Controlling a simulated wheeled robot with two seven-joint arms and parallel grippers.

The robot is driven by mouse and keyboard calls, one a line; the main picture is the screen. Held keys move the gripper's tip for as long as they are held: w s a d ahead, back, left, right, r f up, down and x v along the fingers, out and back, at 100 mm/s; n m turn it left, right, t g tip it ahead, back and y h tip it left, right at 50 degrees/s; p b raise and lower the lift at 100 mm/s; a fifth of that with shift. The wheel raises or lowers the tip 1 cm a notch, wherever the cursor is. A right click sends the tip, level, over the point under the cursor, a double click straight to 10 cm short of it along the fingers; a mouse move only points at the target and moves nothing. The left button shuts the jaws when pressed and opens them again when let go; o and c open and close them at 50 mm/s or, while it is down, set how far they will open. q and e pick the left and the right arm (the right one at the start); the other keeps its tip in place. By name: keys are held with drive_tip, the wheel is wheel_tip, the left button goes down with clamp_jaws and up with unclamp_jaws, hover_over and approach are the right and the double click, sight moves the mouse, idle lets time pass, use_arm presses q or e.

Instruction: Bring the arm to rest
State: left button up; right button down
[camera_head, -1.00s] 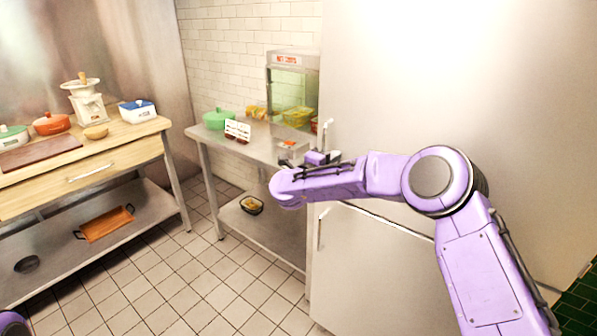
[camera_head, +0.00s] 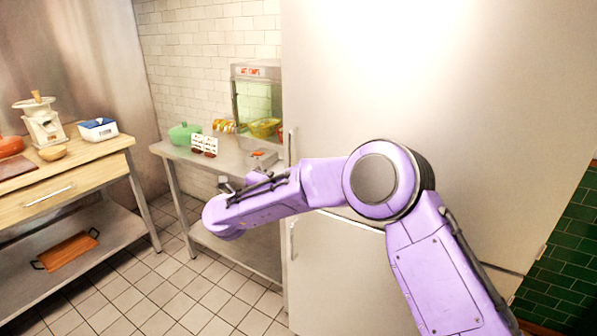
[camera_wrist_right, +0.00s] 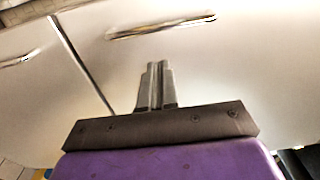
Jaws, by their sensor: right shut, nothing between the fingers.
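My right arm (camera_head: 385,185) comes in from the lower right in the head view. Its elbow is bent and its forearm points left, in front of the metal side table and the fridge. The right gripper is hidden at the far end of the forearm in the head view. In the right wrist view my right gripper (camera_wrist_right: 156,85) shows with its two fingers together and nothing between them. A pale fridge-like surface with a long handle (camera_wrist_right: 160,27) lies beyond the fingers. My left gripper does not show.
A large pale fridge (camera_head: 420,100) stands close behind my right arm. A metal side table (camera_head: 175,152) bears a green pot (camera_head: 184,134), a card stand (camera_head: 204,144) and a glass warmer (camera_head: 257,100). A wooden counter (camera_head: 85,178) is at left. Tiled floor (camera_head: 170,290) is clear at lower left.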

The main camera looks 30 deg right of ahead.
drive_tip(key=a+f+n+t+y, duration=0.4)
drive_tip(key=a+f+n+t, duration=0.15)
drive_tip(key=a+n, duration=0.2)
drive_tip(key=s+f+n+g+y, duration=0.1)
drive_tip(key=s+f+n+y, duration=0.3)
drive_tip(key=f, duration=0.6)
drive_tip(key=s+f+n+y, duration=0.35)
drive_tip(key=f+n, duration=0.25)
drive_tip(key=f, duration=0.5)
drive_tip(key=s+d+f+n+g, duration=0.2)
drive_tip(key=s+f, duration=0.4)
drive_tip(key=s, duration=0.5)
drive_tip(key=s+d+f+n+g, duration=0.2)
drive_tip(key=s+f, duration=0.4)
drive_tip(key=s, duration=0.6)
drive_tip(key=s+d+f+n+g+y, duration=0.1)
drive_tip(key=s+f+g, duration=0.5)
drive_tip(key=s, duration=0.6)
drive_tip(key=d+n, duration=0.1)
drive_tip(key=d, duration=0.1)
drive_tip(key=shift+d+b, duration=0.35)
drive_tip(key=shift+b, duration=0.05)
